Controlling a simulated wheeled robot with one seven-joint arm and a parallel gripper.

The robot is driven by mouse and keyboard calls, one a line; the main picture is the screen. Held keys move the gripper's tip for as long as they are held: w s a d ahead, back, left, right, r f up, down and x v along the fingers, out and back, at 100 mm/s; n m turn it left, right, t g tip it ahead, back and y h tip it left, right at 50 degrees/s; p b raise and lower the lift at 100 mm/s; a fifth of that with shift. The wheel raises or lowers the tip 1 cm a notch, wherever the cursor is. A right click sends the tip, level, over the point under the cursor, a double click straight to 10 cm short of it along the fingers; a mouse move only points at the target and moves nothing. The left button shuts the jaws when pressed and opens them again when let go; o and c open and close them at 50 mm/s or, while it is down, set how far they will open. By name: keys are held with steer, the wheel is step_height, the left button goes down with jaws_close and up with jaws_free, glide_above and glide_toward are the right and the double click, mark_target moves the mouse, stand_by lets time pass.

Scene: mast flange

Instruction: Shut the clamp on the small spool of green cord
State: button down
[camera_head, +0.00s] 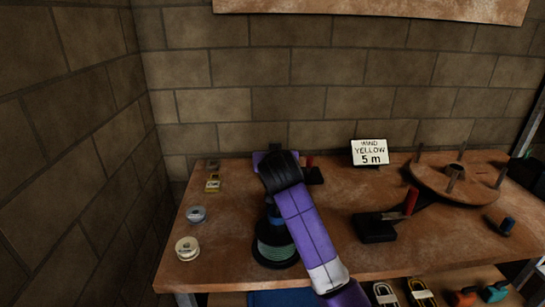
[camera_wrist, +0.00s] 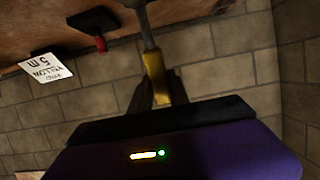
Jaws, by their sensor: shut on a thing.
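Green cord (camera_head: 277,249) is wound on a dark spool standing on the table, partly hidden behind my purple arm in the head view. In the wrist view, my gripper (camera_wrist: 158,90) is shut on the yellow end (camera_wrist: 156,77) of a grey rod (camera_wrist: 146,28). That view is upside down, so the rod runs down toward the table. I cannot see what the rod's other end joins. A dark clamp-like piece with a red handle (camera_head: 309,162) stands just right of my arm; it also shows in the wrist view (camera_wrist: 100,43).
A "WIND YELLOW 5 m" sign (camera_head: 370,152) stands at the back. A black block with a red lever (camera_head: 376,228) and a round disc with posts (camera_head: 455,183) are right. Brick walls stand behind and left.

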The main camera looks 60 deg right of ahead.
steer(key=c, duration=1.2)
jaws_free()
steer(key=shift+c, duration=0.2)
steer(key=shift+v, duration=3.9)
steer(key=shift+c, duration=0.2)
